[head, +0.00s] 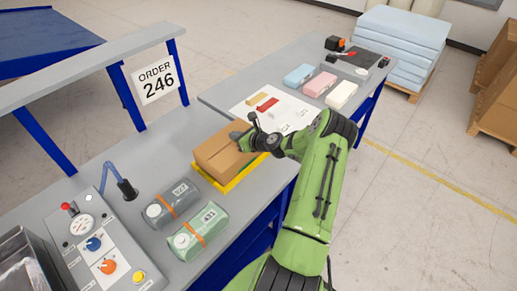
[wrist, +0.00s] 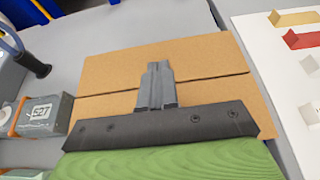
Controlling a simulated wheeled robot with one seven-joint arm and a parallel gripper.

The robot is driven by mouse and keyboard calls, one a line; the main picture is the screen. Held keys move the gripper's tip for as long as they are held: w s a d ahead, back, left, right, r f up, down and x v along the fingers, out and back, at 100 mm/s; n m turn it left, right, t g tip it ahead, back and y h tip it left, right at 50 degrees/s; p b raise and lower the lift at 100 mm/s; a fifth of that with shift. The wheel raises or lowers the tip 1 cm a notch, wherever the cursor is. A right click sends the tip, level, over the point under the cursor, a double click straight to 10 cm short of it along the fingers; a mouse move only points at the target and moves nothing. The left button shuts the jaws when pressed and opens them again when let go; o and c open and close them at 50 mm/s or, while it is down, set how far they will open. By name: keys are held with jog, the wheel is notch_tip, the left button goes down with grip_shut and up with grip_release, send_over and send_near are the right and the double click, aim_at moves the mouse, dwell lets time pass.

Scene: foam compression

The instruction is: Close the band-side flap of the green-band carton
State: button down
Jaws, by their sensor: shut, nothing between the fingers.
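A brown carton (head: 218,158) sits on the bench in the middle of the head view. Its top also fills the middle of the wrist view (wrist: 205,58). The top shows two panels meeting at a dark seam, and both look flat or nearly so. I cannot tell whether the tips touch the cardboard.
A yellow base (head: 232,181) shows under the carton. Two strapped rolls, grey (head: 172,205) and green (head: 198,232), lie in front of it. A control panel (head: 103,250) is at front left. A white sheet (head: 250,116) with coloured pieces lies behind, near foam blocks (head: 319,84).

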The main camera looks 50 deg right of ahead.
jog(key=shift+w+f, duration=0.2)
jog(key=shift+f, duration=0.15)
jog(key=shift+f, duration=0.1)
dwell(0.5)
